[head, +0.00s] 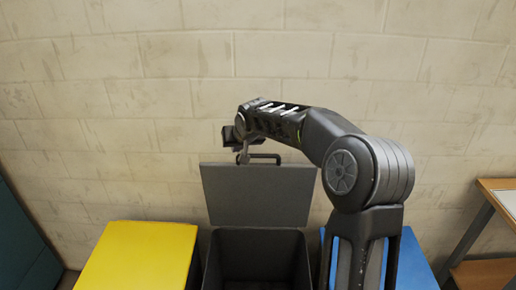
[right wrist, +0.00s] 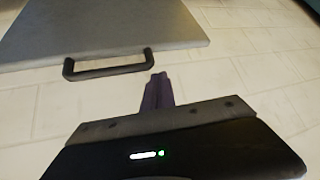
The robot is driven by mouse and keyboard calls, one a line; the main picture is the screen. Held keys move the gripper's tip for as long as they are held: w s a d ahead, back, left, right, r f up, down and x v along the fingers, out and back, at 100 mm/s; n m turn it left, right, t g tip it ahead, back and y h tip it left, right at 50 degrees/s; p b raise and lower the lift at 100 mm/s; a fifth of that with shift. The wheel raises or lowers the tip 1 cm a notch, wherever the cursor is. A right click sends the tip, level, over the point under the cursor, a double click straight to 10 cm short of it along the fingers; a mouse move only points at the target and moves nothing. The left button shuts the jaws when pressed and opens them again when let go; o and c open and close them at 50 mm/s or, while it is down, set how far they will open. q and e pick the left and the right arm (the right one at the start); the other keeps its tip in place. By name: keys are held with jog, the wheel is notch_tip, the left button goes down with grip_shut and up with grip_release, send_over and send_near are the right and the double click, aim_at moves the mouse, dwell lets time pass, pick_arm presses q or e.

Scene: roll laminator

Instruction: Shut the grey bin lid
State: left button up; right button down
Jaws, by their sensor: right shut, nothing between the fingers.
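The grey bin (head: 257,262) stands between two other bins, with its dark inside showing. Its grey lid (head: 258,194) is open, standing up at the back with a dark handle (head: 265,157) on its upper edge. The lid (right wrist: 110,28) and its handle (right wrist: 108,66) also fill the upper left of the right wrist view. My right gripper (head: 243,156) is shut and empty at the left end of the handle in the head view. In the right wrist view its fingers (right wrist: 158,88) are together, close beside one end of the handle; I cannot tell whether they touch it. My left gripper is not in view.
A bin with a yellow lid (head: 138,258) stands on the left and one with a blue lid (head: 412,264) on the right, partly behind my right arm. A pale block wall (head: 140,110) is close behind. A wooden table (head: 497,199) is at the far right.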

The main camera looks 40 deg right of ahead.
jog(key=s+d+r+m+g+h, duration=0.2)
jog(key=s+d+r+m, duration=0.1)
jog(key=s+d+r, duration=0.2)
jog(key=d+r, duration=0.2)
jog(key=d, duration=0.1)
jog(key=shift+s, duration=0.15)
jog(key=f+p, duration=0.1)
jog(key=f, duration=0.2)
jog(key=w+d+f+p, duration=0.1)
jog(key=f, duration=0.1)
jog(key=w+f+p, duration=0.1)
jog(key=f, duration=0.2)
jog(key=shift+d+f, duration=0.25)
jog(key=shift+f, duration=0.05)
jog(key=shift+s+a+f, duration=0.15)
jog(key=shift+f, duration=0.15)
